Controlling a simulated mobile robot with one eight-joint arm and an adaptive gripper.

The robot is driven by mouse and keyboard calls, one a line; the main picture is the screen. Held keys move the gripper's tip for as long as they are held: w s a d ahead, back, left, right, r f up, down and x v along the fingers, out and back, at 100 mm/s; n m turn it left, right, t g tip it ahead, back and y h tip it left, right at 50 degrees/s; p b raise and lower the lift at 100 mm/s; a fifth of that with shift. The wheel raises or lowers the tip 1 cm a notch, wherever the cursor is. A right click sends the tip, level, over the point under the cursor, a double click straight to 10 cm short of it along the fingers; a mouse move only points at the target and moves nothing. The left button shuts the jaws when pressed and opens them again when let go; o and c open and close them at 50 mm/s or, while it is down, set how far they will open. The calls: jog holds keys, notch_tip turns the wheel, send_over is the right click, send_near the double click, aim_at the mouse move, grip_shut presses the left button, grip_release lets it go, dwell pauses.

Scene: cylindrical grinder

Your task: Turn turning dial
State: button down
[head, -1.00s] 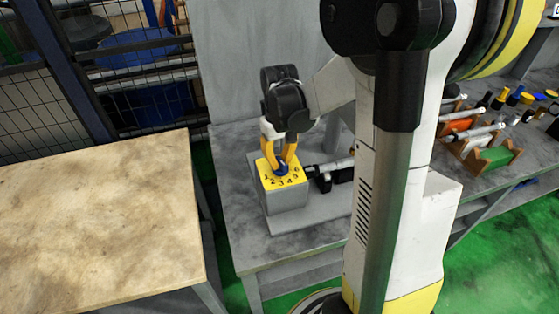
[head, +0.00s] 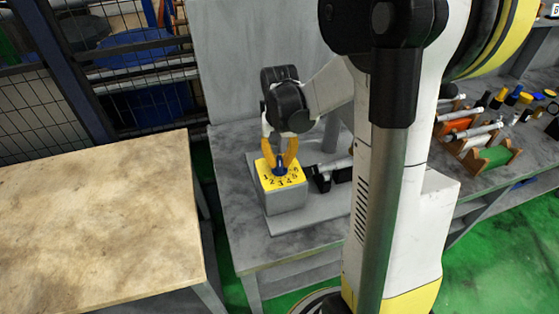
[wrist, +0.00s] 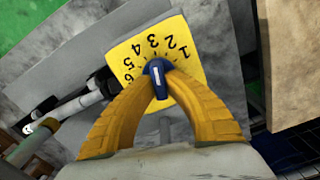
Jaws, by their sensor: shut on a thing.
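The turning dial (head: 280,168) is a small blue knob on a yellow panel (head: 268,184) with the numbers 1 to 6 around it. The panel forms the top of a grey box. My gripper (head: 280,164) reaches down from above, with its two yellow fingers on either side of the dial. In the wrist view, the fingertips of my gripper (wrist: 158,72) close on the dial (wrist: 158,82). The white line on the dial runs roughly toward the 3 and 4. The fingers hide part of the panel.
The box stands on a grey bench (head: 240,245). Dark and metal tool parts (head: 332,172) lie just right of it. A beige table (head: 95,225) stands to the left across a narrow gap. Racked tools (head: 480,140) sit farther right.

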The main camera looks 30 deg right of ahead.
aim_at(279, 160)
dwell(0.3)
jog(key=c, duration=1.4)
grip_release()
notch_tip(279, 160, up, 12)
jog(key=shift+a, duration=0.1)
jog(key=s+a+n+t, duration=0.2)
jog(key=s+a, duration=0.1)
jog(key=a, duration=0.1)
jog(key=s+a+n+t, duration=0.2)
jog(key=s+a, duration=0.2)
jog(key=a, duration=0.1)
jog(key=s+a+n+t, duration=0.2)
jog(key=s+a+t, duration=0.1)
jog(key=s+a, duration=0.1)
jog(key=shift+s+a+r, duration=0.15)
jog(key=shift+a+r, duration=0.15)
jog(key=shift+r, duration=0.05)
